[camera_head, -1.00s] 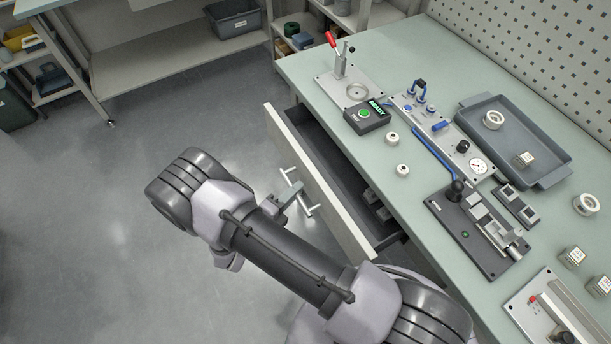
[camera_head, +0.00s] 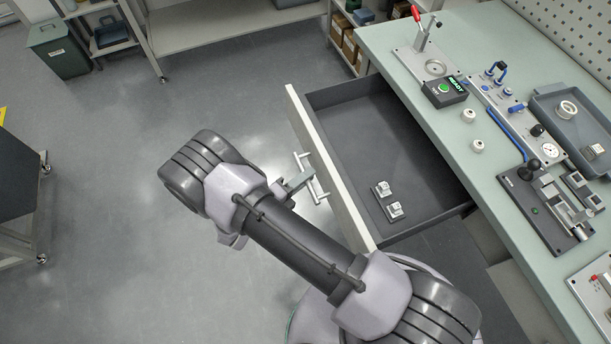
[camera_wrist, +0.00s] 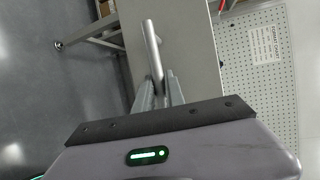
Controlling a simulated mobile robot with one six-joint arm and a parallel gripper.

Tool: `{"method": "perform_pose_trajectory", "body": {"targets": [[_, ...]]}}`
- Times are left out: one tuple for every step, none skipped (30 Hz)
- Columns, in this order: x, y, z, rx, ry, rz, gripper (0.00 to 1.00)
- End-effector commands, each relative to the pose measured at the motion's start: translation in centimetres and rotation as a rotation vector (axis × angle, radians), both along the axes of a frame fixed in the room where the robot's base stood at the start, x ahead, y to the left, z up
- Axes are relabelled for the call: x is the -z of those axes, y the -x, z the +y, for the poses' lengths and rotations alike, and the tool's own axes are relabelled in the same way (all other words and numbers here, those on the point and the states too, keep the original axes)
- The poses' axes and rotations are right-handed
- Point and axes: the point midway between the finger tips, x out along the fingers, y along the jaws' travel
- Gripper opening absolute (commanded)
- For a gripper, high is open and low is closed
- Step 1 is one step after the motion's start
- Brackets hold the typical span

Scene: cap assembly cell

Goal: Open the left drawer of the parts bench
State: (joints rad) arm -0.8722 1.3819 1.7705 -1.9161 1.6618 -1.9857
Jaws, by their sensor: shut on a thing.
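The left drawer (camera_head: 366,140) of the parts bench stands pulled well out, its dark interior open to view. Its pale front panel (camera_head: 322,160) carries a bar handle (camera_head: 318,181). My gripper (camera_head: 306,179) is shut on this handle from the outer side of the panel. In the wrist view the metal handle bar (camera_wrist: 152,48) runs between my gripper's fingers (camera_wrist: 158,95). Two small metal-and-white parts (camera_head: 388,200) lie in the drawer near its front end. The rear edge of the drawer lies under the benchtop.
The bench (camera_head: 400,40) carries a red-levered press (camera_head: 420,40), a READY button box (camera_head: 444,91), white rings (camera_head: 468,115) and a grey tray (camera_head: 572,108). A dark cart (camera_head: 18,185) stands at far left. Grey floor is free around my arm.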

Motion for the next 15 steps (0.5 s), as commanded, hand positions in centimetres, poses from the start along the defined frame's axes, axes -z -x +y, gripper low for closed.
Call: {"method": "perform_pose_trajectory", "body": {"targets": [[0.0, -0.01, 0.01, 0.0, 0.0, 0.0, 0.0], [0.0, -0.01, 0.01, 0.0, 0.0, 0.0, 0.0], [0.0, -0.01, 0.01, 0.0, 0.0, 0.0, 0.0], [0.0, -0.02, 0.01, 0.0, 0.0, 0.0, 0.0], [0.0, -0.01, 0.01, 0.0, 0.0, 0.0, 0.0], [0.0, -0.01, 0.01, 0.0, -0.001, -0.001, 0.0], [0.0, -0.01, 0.0, 0.0, -0.001, -0.001, 0.0], [0.0, -0.02, 0.01, 0.0, -0.001, -0.001, 0.0], [-0.01, -0.02, 0.0, 0.0, -0.001, -0.001, 0.0], [-0.01, -0.01, 0.0, 0.0, -0.001, -0.001, 0.0], [-0.01, -0.01, 0.0, 0.0, -0.001, -0.001, 0.0], [-0.01, -0.01, 0.0, 0.0, -0.001, -0.001, 0.0], [-0.01, -0.01, 0.0, 0.0, -0.001, -0.001, 0.18], [-0.01, -0.01, 0.0, 0.0, -0.001, -0.001, 0.24], [-0.01, -0.01, 0.0, 0.0, -0.001, -0.001, 0.32]]}}
